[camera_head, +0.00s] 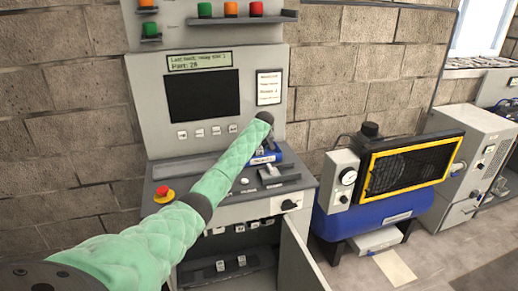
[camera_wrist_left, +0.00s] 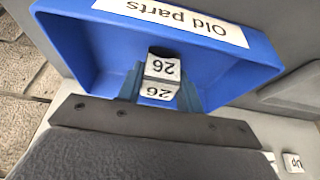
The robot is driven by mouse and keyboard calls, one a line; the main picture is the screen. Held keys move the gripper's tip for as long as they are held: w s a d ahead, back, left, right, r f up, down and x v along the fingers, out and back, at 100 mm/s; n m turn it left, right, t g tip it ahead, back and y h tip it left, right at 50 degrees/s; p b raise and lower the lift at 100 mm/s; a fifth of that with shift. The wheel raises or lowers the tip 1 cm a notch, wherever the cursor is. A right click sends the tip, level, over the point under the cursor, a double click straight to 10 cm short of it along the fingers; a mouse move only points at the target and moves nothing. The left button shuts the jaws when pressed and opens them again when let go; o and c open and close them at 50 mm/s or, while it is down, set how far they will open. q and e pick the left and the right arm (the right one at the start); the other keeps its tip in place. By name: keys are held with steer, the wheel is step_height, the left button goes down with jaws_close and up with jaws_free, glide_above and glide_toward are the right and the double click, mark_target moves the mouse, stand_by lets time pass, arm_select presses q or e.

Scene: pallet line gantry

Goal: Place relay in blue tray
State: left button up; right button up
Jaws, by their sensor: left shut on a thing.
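The blue tray (camera_wrist_left: 85,60) fills the upper part of the left wrist view and carries an upside-down "Old parts" label. It also shows small on the console in the head view (camera_head: 278,156), partly hidden by my left arm. My left gripper (camera_wrist_left: 160,84) is shut on a relay with white faces marked 26 (camera_wrist_left: 162,69). The gripper holds the relay over the tray's interior in the wrist view; whether it touches the tray floor I cannot tell. My right gripper is not in view.
The grey console has a dark screen (camera_head: 203,95), a red emergency button (camera_head: 164,193) and an open cabinet door (camera_head: 300,250) below. A lever or switch block (camera_head: 270,174) stands close to the tray. A blue compressor (camera_head: 375,212) stands at right.

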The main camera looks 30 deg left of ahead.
arm_select(q)
steer(key=shift+f, duration=0.15)
steer(key=o, duration=1)
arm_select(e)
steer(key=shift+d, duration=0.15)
arm_select(q)
steer(key=shift+d+r, duration=0.1)
steer(key=shift+r, duration=0.3)
steer(key=shift+s+d+r+b, duration=0.2)
steer(key=shift+r+b, duration=0.3)
steer(key=shift+r, duration=0.05)
steer(key=b+v, duration=0.2)
steer(key=v, duration=0.8)
steer(key=shift+b, duration=0.4)
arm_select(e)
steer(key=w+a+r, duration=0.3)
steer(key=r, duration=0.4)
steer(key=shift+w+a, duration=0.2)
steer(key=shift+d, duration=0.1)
